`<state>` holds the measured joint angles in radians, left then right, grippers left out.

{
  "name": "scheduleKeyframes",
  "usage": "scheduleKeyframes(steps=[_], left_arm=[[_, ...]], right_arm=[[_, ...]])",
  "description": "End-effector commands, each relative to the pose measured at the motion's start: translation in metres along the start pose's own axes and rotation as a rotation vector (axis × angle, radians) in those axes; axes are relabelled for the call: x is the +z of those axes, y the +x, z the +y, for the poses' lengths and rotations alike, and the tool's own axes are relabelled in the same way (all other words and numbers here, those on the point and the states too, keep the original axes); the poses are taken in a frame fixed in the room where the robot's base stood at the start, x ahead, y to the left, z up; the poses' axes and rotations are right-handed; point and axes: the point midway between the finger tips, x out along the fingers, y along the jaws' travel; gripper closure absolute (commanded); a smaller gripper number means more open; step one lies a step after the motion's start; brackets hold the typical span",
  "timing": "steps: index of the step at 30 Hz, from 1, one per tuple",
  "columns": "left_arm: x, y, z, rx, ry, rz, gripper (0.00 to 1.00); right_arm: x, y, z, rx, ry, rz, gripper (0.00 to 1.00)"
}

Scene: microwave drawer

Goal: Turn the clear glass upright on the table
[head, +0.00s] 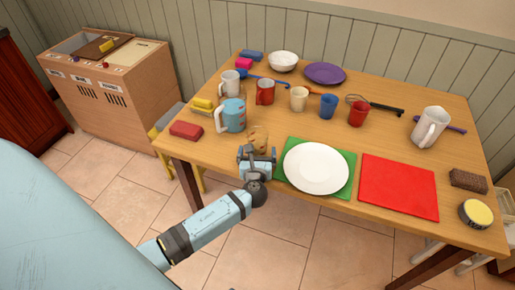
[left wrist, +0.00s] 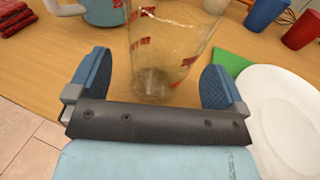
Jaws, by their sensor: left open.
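The clear glass (head: 259,137) with red markings is at the table's near edge, left of the white plate, partly hidden by my left gripper in the head view. In the left wrist view the glass (left wrist: 172,42) shows its narrow, dark end toward me and its wider part reaching away past the top edge. I cannot tell for sure whether it lies or stands. My left gripper (head: 257,154) is open at the table's near edge. Its two blue fingers (left wrist: 158,82) are apart, one on each side of the glass's narrow end. My right gripper is not in view.
A white plate (head: 315,168) on a green mat (head: 290,178) is close on the right. Several cups stand behind. The wooden table (head: 215,158) is bare left of the glass.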

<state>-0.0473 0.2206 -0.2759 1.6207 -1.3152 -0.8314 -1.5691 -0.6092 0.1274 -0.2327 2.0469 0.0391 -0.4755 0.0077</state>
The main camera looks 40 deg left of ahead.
Motion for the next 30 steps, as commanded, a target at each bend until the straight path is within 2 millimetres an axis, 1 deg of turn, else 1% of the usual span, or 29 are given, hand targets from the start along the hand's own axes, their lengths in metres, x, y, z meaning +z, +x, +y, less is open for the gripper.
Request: scheduleKeyframes(steps=[1,9,12,15,20,26,29,30], left_arm=[[0.000,-0.012,0.000,-0.001,-0.001,0.002,0.02],[-0.001,-0.074,0.000,-0.001,-0.001,0.003,0.02],[0.000,-0.092,0.000,0.000,-0.002,0.003,0.02],[0.000,-0.105,0.000,0.000,-0.001,0.002,0.02],[0.001,-0.115,0.000,0.000,-0.002,0.000,0.02],[0.000,-0.117,0.000,0.000,-0.005,0.002,0.02],[-0.007,-0.120,0.001,-0.009,-0.077,0.043,0.02],[-0.014,-0.124,0.002,-0.015,-0.146,0.081,0.02]], right_arm=[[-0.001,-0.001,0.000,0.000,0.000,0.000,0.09],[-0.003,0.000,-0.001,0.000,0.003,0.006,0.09],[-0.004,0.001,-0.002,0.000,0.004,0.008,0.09],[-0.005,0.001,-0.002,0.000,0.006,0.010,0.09],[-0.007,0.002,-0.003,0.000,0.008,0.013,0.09],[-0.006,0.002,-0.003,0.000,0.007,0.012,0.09],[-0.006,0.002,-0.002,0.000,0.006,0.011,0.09],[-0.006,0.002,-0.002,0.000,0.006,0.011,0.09]])
